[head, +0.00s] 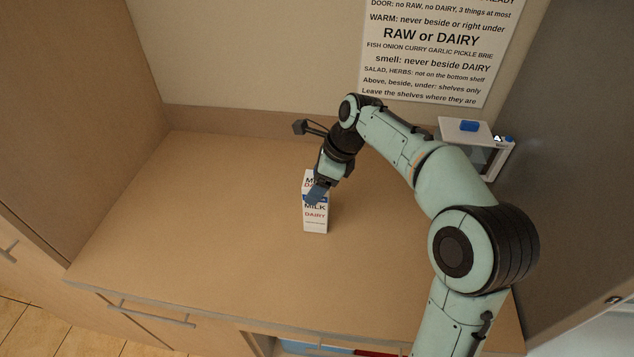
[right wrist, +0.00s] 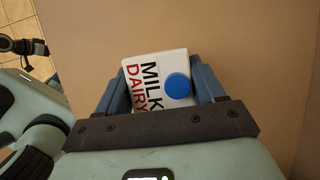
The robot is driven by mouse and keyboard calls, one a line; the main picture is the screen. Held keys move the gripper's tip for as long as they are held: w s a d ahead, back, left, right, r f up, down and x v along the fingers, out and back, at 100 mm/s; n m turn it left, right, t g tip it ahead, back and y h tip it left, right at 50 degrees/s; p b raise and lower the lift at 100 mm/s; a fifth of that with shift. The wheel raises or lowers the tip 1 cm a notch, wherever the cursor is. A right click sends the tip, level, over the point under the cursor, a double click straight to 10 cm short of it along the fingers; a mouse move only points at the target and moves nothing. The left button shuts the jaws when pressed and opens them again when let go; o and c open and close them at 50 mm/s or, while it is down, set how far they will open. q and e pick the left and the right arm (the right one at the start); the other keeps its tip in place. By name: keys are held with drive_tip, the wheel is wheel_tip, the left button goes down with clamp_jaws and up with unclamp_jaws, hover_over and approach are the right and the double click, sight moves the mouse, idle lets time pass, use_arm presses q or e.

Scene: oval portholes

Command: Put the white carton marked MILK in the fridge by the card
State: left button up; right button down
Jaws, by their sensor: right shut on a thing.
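My left gripper and the fridge interior are not seen.
The counter (head: 210,220) is clear around the carton. A white box with a dark front and a blue item on top (head: 463,131) stands at the back right, partly behind my arm. A tall grey panel (head: 575,150) bounds the right side; a wooden one (head: 75,100) bounds the left.

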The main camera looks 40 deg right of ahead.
drive_tip(key=shift+c, duration=0.6)
unclamp_jaws()
drive_tip(key=shift+f, duration=0.1)
